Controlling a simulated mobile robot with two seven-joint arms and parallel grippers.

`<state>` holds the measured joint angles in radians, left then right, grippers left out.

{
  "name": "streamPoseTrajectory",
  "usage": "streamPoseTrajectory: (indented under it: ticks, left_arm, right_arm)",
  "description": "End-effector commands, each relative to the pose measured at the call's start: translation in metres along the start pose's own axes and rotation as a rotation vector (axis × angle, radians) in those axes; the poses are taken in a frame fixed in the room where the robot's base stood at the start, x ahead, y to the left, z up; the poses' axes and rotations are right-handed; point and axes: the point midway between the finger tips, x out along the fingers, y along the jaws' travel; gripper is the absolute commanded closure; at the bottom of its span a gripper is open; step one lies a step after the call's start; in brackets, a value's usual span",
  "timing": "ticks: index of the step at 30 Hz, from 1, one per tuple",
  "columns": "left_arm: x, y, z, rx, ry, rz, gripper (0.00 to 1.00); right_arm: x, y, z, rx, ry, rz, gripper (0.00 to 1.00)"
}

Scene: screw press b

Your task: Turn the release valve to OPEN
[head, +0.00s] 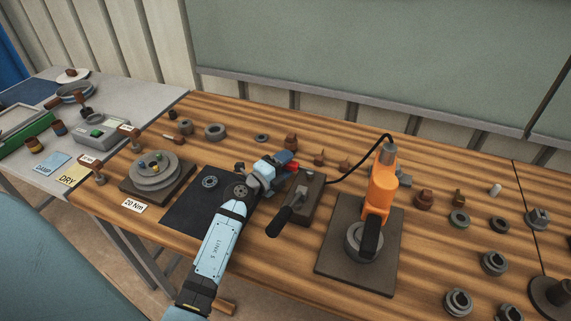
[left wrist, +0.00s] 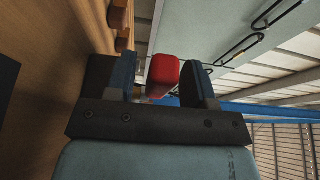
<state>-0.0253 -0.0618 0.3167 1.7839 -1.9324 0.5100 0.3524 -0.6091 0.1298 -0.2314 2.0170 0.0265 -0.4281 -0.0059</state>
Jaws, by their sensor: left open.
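The release valve's handle appears to be the red piece (head: 294,166) at the back left of a dark pump block (head: 308,196) on the wooden bench. In the left wrist view a red block (left wrist: 163,74) stands between my two fingers, with a visible gap to the right finger and a narrower one to the left. My left gripper (head: 282,160) is open around it. The fingers hide part of the valve in the head view, and no OPEN marking is readable. My right gripper is in neither view.
A black lever (head: 286,214) sticks out from the pump block toward the front. A black cable runs to an orange press (head: 381,185) on a dark plate. Stacked grey discs (head: 155,173) stand left of my arm. Several nuts and fittings lie at the right.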

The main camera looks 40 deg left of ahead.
Motion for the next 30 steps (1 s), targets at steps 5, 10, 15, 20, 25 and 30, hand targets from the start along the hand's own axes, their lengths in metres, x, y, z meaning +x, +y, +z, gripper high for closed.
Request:
streamPoseTrajectory:
  ticks: [5, 10, 15, 20, 25, 30]
  left_arm:
    - [0.0025, 0.0002, -0.0002, 0.000, 0.000, 0.001, 0.51]
    - [0.0022, 0.0002, -0.0002, 0.000, 0.000, 0.000, 0.60]
    - [0.0021, 0.0002, -0.0002, 0.000, 0.000, 0.000, 0.99]
    - [0.0021, 0.0002, -0.0002, 0.000, 0.001, 0.000, 1.00]
    - [0.0040, 0.0005, 0.0004, 0.002, 0.025, 0.002, 1.00]
    - [0.0092, 0.0004, 0.0025, 0.004, 0.098, 0.003, 1.00]
  right_arm:
    - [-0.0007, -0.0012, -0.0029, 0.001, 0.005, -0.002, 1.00]
    - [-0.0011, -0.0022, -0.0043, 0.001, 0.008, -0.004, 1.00]
    - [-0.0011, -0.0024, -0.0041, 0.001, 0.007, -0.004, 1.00]
    - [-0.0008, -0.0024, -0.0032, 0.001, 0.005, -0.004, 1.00]
    - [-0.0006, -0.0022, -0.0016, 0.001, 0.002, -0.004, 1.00]
    - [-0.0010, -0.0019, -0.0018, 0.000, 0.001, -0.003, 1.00]
